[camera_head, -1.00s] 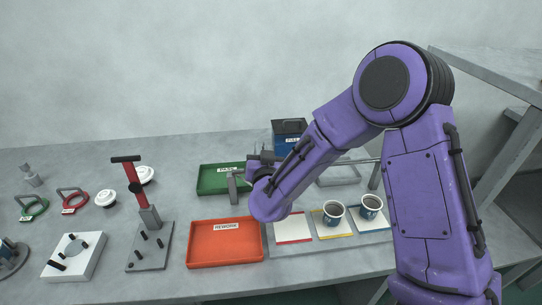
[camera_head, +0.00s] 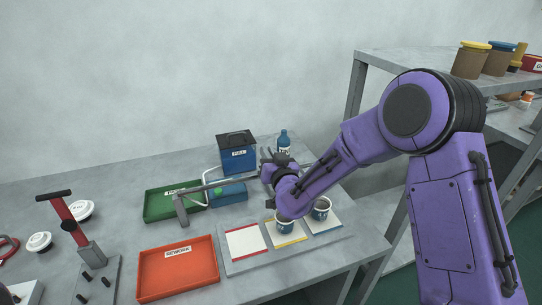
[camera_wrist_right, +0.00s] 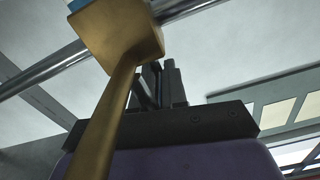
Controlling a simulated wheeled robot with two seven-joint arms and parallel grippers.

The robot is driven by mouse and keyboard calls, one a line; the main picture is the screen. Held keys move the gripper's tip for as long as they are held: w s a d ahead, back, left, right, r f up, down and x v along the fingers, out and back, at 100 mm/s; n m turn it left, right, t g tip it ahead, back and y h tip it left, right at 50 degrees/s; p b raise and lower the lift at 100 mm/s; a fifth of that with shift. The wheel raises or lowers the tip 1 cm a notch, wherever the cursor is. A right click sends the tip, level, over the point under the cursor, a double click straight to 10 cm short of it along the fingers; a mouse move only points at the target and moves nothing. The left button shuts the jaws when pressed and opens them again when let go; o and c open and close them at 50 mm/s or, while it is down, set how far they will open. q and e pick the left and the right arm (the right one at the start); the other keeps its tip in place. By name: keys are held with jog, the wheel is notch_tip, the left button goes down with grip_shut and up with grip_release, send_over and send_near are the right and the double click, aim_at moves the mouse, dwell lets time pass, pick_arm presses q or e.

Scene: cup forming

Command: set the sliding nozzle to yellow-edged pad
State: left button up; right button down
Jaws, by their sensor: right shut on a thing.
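The sliding nozzle shows in the right wrist view as a brass block with a long brass spout (camera_wrist_right: 118,40), beside a silver rail (camera_wrist_right: 45,70). The rail also shows in the head view (camera_head: 215,187). My right gripper (camera_head: 270,165) is at the rail, above and behind the pads, shut on the nozzle. The wrist view shows its dark fingers (camera_wrist_right: 160,85) close together, partly behind the spout; the exact grip is hidden. The yellow-edged pad (camera_head: 298,238) bears a cup (camera_head: 285,227) and lies between the red-edged pad (camera_head: 245,243) and the blue-edged pad (camera_head: 333,225). My left gripper is out of view.
A second cup (camera_head: 321,210) stands on the blue-edged pad; the red-edged pad is empty. An orange tray (camera_head: 178,268), a green tray (camera_head: 160,207) and a blue bin (camera_head: 238,158) are on the table. A shelf (camera_head: 410,68) stands at the right.

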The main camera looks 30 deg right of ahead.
jog(key=shift+f, duration=0.1)
jog(key=c, duration=1.2)
grip_release()
jog(key=shift+o, duration=0.2)
jog(key=shift+s, duration=0.1)
jog(key=shift+s, duration=0.3)
jog(key=s, duration=0.3)
jog(key=s+a+b, duration=0.1)
jog(key=s, duration=0.2)
jog(key=s+b, duration=0.1)
jog(key=s, duration=0.2)
jog(key=shift+s+a, duration=0.2)
jog(key=shift+s, duration=0.2)
